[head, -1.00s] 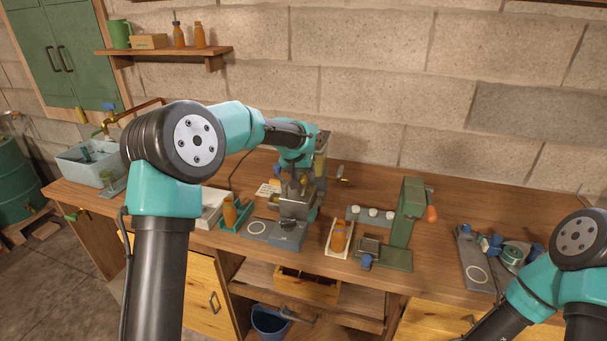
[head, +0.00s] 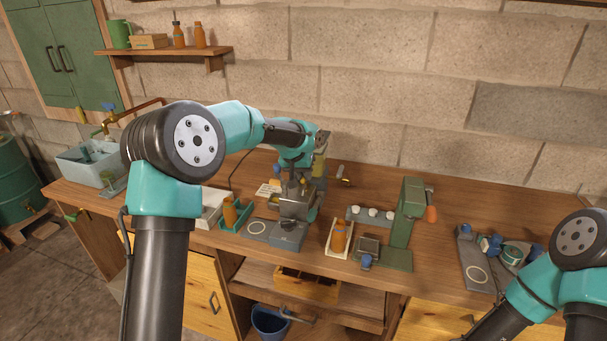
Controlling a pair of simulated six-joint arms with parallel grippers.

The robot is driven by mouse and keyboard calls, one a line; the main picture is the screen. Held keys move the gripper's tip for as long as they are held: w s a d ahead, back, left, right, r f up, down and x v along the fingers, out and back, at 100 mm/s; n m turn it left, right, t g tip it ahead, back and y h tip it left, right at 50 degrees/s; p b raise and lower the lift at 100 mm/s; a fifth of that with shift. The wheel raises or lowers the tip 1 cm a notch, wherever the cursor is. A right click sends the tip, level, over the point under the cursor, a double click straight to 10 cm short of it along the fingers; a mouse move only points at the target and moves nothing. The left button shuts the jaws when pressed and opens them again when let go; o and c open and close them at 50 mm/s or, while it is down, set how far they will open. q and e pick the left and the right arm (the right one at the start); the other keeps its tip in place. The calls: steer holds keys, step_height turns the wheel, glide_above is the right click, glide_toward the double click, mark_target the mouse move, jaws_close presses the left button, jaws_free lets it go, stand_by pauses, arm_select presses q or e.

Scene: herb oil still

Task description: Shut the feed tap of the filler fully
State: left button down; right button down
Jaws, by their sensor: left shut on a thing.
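The filler (head: 320,166) stands on the bench at the middle of the head view, mostly hidden behind my left arm. My left gripper (head: 292,188) points down in front of it, just above its grey metal block. It is shut on a small part there, which I take to be the feed tap; the jaws and wrist hide most of it, so its exact angle cannot be told. Of my right arm only links show at the lower right; its gripper is out of the picture.
An orange bottle in a teal tray (head: 238,222) stands left of the filler. A green press (head: 408,215) is farther right.

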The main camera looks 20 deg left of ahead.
arm_select(q)
steer(key=shift+m, duration=0.3)
steer(key=m, duration=0.1)
steer(key=m+g+h, duration=0.1)
steer(key=m, duration=0.2)
steer(key=shift+w+a+h, duration=0.2)
steer(key=shift+a+h, duration=0.05)
steer(key=shift+h, duration=0.05)
steer(key=m+g, duration=0.1)
steer(key=m, duration=0.1)
steer(key=m+g+h, duration=0.1)
steer(key=m, duration=0.2)
steer(key=shift+w+a+m+g, duration=0.15)
steer(key=shift+w+m+g, duration=0.05)
steer(key=shift+m+g, duration=0.1)
steer(key=c, duration=1.1)
jaws_free()
steer(key=shift+o, duration=0.2)
steer(key=v, duration=1.7)
steer(key=shift+r, duration=0.2)
